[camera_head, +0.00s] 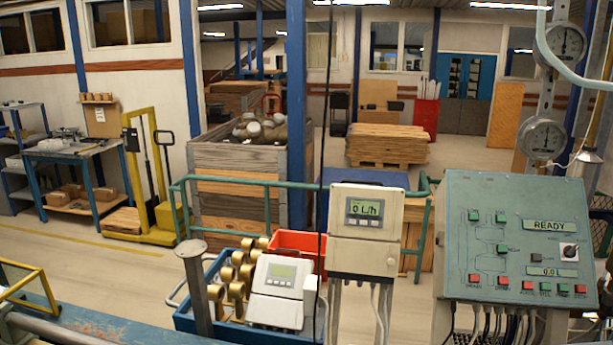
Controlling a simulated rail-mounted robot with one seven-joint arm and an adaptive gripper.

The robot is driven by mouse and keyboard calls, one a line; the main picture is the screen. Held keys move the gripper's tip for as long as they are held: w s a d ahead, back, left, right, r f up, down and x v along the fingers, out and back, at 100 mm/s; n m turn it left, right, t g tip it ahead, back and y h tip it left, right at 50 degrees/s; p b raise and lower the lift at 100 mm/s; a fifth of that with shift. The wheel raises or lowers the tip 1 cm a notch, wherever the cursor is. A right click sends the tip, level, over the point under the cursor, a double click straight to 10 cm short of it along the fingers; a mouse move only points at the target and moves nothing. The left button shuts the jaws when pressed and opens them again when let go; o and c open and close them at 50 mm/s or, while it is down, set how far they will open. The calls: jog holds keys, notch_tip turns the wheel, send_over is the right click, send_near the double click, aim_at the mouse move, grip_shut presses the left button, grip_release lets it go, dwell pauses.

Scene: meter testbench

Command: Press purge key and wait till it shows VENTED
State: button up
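A grey-green control panel (465,220) stands at the right. Its upper display (548,226) reads READY, and its lower display (552,271) reads 0.0 L. A row of red and green keys runs along its lower edge, with a red key (474,279) at the left end. A small dark key (535,257) sits beside a black rotary knob (568,252). Several green squares are set in the line diagram on the left half. The key labels are too small to read, so I cannot tell which key is purge. My gripper is not in view.
A white meter unit (366,230) reading 0 L/h stands left of the panel. A blue crate (188,322) holds brass fittings and another meter. Round gauges (542,138) hang on a pipe above the panel. A green railing (225,181) runs behind. Cables hang below the panel.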

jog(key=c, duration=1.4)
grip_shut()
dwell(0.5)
